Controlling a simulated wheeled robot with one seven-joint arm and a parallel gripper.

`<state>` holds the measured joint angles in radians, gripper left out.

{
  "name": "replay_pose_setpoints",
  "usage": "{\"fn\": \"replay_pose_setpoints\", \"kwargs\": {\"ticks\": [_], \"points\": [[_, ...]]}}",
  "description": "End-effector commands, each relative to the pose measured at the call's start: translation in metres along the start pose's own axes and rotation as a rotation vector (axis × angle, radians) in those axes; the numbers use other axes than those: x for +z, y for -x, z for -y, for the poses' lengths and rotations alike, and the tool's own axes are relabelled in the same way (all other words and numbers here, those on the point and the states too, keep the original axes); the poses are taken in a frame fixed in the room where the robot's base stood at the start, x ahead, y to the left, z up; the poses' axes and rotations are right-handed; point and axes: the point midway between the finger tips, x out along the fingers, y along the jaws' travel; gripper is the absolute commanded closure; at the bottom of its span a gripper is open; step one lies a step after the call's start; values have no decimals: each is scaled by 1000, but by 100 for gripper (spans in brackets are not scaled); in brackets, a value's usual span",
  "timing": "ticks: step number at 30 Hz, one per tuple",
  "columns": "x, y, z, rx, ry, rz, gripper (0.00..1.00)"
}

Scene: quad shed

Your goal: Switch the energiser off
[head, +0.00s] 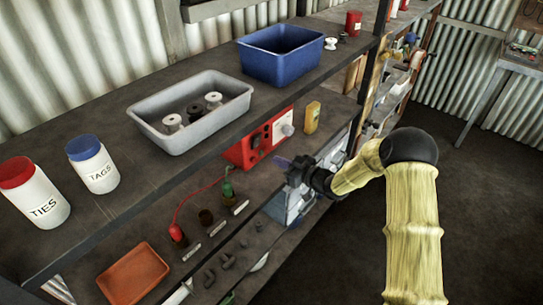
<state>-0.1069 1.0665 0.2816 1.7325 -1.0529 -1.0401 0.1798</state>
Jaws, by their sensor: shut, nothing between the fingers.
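The energiser (244,153) is a red box with a pale panel on its right part, on the lower shelf in the head view. Small round details show on its front, but its switch and setting are too small to tell. My gripper (281,162) is shut and empty, just in front of and below the energiser's front. I cannot tell whether its tips touch the box. A red lead (190,197) runs from the energiser's left side to a red clip (177,233). A green clip (227,188) stands nearby.
A yellow container (312,117) stands right of the energiser. The upper shelf overhangs its left and holds a grey tray (146,125) of spools, a blue bin (281,70) and jars labelled TIES (42,203) and TAGS (98,177). An orange tray (133,274) lies lower left. Open floor lies at right.

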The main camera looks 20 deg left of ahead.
Motion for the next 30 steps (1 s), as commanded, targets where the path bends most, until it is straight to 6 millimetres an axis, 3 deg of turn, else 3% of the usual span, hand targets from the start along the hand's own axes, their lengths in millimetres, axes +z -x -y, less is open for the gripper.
{"fn": "replay_pose_setpoints", "kwargs": {"ticks": [6, 10, 30], "points": [[18, 44, -4, 9, -1, 2, 100], [22, 60, -5, 10, -1, 2, 100], [21, 66, -6, 21, 2, 18, 100]]}}
